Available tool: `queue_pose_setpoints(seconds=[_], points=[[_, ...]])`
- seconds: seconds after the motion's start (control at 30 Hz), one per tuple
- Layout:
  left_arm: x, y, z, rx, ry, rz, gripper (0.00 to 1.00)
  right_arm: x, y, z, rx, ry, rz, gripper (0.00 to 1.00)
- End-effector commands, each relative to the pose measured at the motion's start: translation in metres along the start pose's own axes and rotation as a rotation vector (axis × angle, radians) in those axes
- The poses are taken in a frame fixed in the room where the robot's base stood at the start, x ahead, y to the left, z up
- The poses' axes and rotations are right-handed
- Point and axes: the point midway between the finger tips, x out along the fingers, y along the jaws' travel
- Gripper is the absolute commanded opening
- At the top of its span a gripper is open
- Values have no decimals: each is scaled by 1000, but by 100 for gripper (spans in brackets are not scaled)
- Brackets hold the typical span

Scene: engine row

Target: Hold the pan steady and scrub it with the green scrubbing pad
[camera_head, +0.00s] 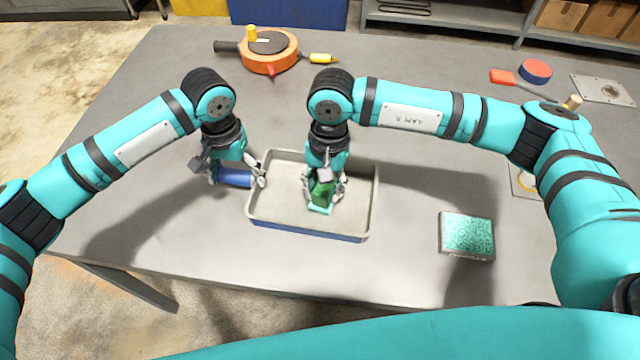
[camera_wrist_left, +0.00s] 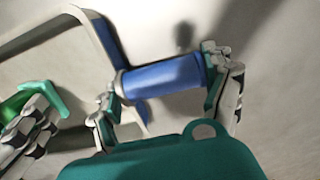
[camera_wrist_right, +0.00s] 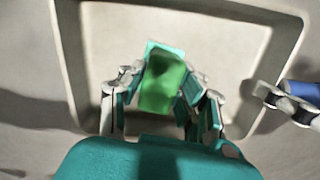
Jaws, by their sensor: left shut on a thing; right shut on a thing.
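The pan (camera_head: 372,200) is a shallow rectangular tray with a pale inside and a blue outer side, lying on the table. A blue cylindrical handle (camera_head: 234,177) sticks out from its left side. My left gripper (camera_wrist_left: 170,80) is shut on this handle, with its fingers at both ends of the blue grip. The green scrubbing pad (camera_wrist_right: 163,84) is a green block with a lighter teal-green base. My right gripper (camera_head: 325,195) is shut on the pad inside the pan, over the middle. The fingers hide the pad's sides, and I cannot tell whether it touches the pan floor.
A teal-topped grey block (camera_head: 467,234) lies right of the pan. An orange round device (camera_head: 268,51) stands at the back left. A red and blue tool (camera_head: 535,71) and a metal plate (camera_head: 602,89) lie at the back right. The table's front middle is clear.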

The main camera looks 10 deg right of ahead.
Motion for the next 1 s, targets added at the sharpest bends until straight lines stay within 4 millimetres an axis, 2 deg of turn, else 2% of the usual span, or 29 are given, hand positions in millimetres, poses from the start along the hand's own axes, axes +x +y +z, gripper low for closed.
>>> queue_pose_setpoints(seconds=[0.2, 0.33, 0.43, 1.0], points=[[0, -1, 0, -2, 0, -2, 31, 0, 21, -4, 2, 0, 2, 0], [0, -1, 0, -2, 0, -2, 31, -3, 27, -5, 1, 0, 1, 0], [0, -1, 0, -2, 0, -2, 31, -25, 26, -2, -2, 3, -2, 0], [0, -1, 0, -2, 0, -2, 31, -73, 26, 4, -1, 1, -1, 0]])
